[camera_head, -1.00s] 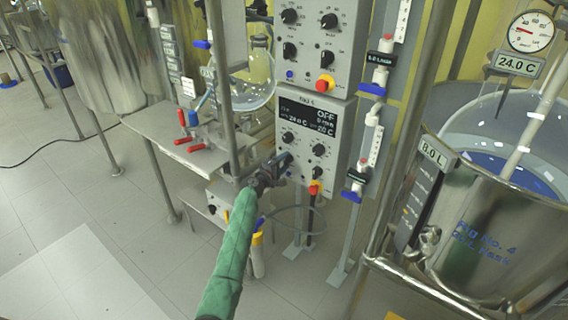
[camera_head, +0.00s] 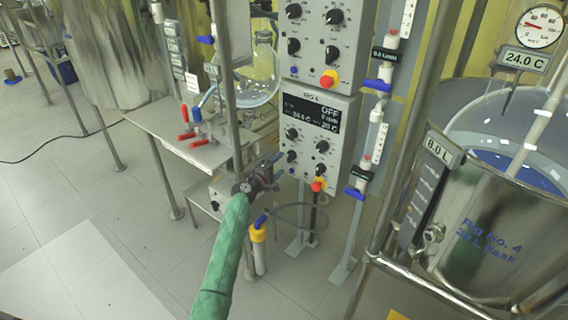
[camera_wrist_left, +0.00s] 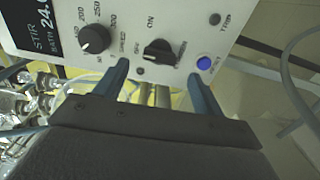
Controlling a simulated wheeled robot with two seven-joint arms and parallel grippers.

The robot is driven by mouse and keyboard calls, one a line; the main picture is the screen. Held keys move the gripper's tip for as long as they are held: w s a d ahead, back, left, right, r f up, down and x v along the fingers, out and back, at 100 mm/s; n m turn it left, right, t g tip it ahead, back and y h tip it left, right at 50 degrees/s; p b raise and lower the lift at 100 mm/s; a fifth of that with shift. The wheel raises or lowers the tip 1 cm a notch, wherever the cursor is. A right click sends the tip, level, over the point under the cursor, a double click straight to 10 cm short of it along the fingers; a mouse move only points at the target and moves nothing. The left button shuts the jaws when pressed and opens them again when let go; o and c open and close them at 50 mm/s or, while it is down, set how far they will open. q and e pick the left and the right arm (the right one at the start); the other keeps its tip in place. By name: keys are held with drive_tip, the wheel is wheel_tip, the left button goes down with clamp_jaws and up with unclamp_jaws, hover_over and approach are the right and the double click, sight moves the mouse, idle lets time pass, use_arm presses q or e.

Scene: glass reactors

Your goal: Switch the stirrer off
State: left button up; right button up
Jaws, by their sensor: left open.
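The stirrer control box (camera_head: 337,133) stands upright in the middle of the head view. Its dark display (camera_head: 311,113) reads OFF and 0 rpm. In the left wrist view its panel shows a black speed knob (camera_wrist_left: 95,38), a black power switch (camera_wrist_left: 163,50) with ON and OFF labels, and a blue reset button (camera_wrist_left: 204,63). The switch's white mark is at its left end, on the OFF label side. My left gripper (camera_head: 270,168) is open, just left of the box's lower part. In the wrist view its fingers (camera_wrist_left: 158,74) are spread below the switch. My right gripper is not in view.
A second knob box (camera_head: 327,50) sits above, with a red emergency button (camera_head: 328,80). A glass flask (camera_head: 262,80) and red-handled valves (camera_head: 190,136) are left, by a metal shelf (camera_head: 150,118). A steel vessel (camera_head: 500,240) stands right.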

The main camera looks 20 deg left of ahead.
use_arm(q)
drive_tip(key=shift+v, duration=1.15)
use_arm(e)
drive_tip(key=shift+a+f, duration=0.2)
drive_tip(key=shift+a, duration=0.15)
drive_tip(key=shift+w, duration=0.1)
use_arm(q)
drive_tip(key=s+d+r+m+g, duration=0.3)
drive_tip(key=s+d+m+g, duration=0.55)
drive_tip(key=s+m, duration=0.5)
drive_tip(key=s+d+f+m+g+y+p, duration=0.1)
drive_tip(key=s+d+f+g, duration=0.1)
drive_tip(key=s, duration=1.3)
drive_tip(key=s+d+f+m+g+y, duration=0.1)
drive_tip(key=s+f, duration=0.4)
drive_tip(key=s, duration=1)
drive_tip(key=s+d+f+m+g+y+p, duration=0.1)
drive_tip(key=s+d+f+g+y, duration=0.1)
drive_tip(key=s, duration=1.3)
drive_tip(key=d+f+g, duration=0.1)
drive_tip(key=d+f, duration=0.1)
drive_tip(key=d, duration=0.1)
drive_tip(key=shift+d+p, duration=0.2)
drive_tip(key=shift+p, duration=0.1)
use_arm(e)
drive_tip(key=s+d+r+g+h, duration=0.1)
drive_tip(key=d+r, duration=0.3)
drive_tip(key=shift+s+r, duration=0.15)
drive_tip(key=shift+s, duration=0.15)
